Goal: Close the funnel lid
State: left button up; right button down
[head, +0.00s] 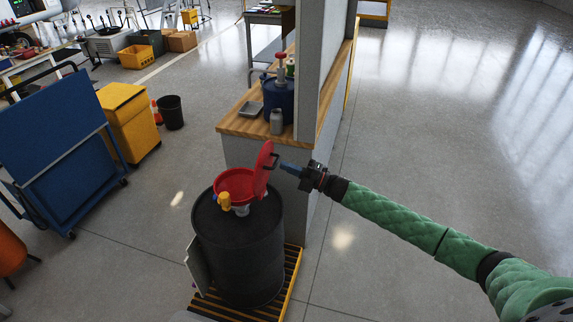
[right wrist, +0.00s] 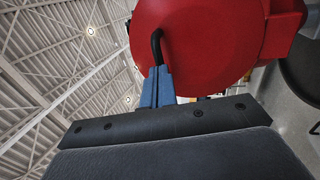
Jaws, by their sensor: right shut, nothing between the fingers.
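A red funnel (head: 233,185) sits on top of a black drum (head: 240,250). Its red lid (head: 263,168) stands open, nearly upright, at the funnel's right side. The lid's outer face (right wrist: 200,45) fills the upper part of the right wrist view, with a black handle (right wrist: 156,46) on it. My right gripper (head: 284,165) is at the lid's right side, its blue fingers (right wrist: 157,85) shut and empty. The fingertips are close to the handle's lower end; I cannot tell whether they touch it. My left gripper is not in view.
The drum stands on a yellow-edged slatted platform (head: 291,275). Behind it is a wooden-topped counter (head: 240,125) with a blue container (head: 279,97) and a grey pillar. A blue panel cart (head: 55,140) and yellow bin (head: 130,120) stand left. The floor at right is clear.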

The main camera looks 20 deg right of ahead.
jog(key=shift+w+a, duration=0.2)
jog(key=shift+a, duration=0.1)
jog(key=shift+a+r, duration=0.1)
